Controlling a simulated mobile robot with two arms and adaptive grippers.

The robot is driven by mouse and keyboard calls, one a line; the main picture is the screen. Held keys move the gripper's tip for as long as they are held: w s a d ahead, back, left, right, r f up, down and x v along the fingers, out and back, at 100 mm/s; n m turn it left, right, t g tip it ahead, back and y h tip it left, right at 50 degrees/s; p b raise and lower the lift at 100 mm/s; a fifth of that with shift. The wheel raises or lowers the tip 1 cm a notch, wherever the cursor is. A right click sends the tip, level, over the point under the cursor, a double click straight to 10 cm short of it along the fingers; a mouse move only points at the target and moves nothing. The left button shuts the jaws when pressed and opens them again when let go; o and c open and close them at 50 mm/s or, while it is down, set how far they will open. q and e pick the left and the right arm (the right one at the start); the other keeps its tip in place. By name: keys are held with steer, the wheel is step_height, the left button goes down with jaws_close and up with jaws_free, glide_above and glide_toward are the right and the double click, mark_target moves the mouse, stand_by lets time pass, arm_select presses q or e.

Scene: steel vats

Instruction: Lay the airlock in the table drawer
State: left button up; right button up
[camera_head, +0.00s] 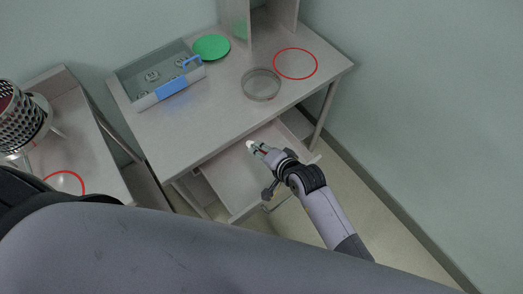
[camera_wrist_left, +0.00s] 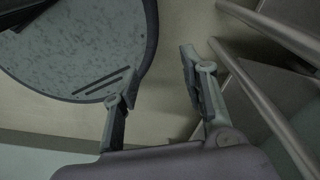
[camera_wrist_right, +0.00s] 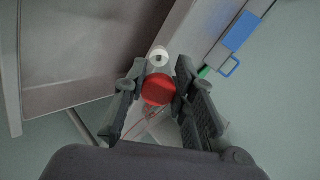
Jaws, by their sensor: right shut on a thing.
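The airlock (camera_head: 250,145) is a small piece with a white end and a red part. My right gripper (camera_head: 263,151) is shut on it and holds it over the pulled-out table drawer (camera_head: 228,182). In the right wrist view the airlock's red part (camera_wrist_right: 158,90) sits between the fingers, with the white end beyond it. The drawer's pale floor looks bare where it shows; my right arm hides part of it. My left gripper (camera_wrist_left: 158,78) shows only in the left wrist view, with its fingers apart and nothing between them.
On the table (camera_head: 205,130) are a grey box (camera_head: 143,102) with a blue handle, a green disc (camera_head: 211,47), a round glass dish (camera_head: 261,85) and a red ring mark. A perforated metal cylinder (camera_head: 20,115) is at the left. A wall bounds the right side.

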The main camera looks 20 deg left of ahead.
arm_select(q)
step_height(320, 180, down, 8)
steer(key=b, duration=0.9)
steer(key=shift+d+f, duration=0.25)
steer(key=shift+d, duration=0.05)
arm_select(e)
steer(key=shift+f, duration=5.45)
arm_select(q)
steer(key=shift+w, duration=0.1)
arm_select(e)
steer(key=o, duration=1)
steer(key=shift+c, duration=0.2)
arm_select(q)
steer(key=shift+a, duration=0.1)
arm_select(e)
steer(key=v, duration=1.2)
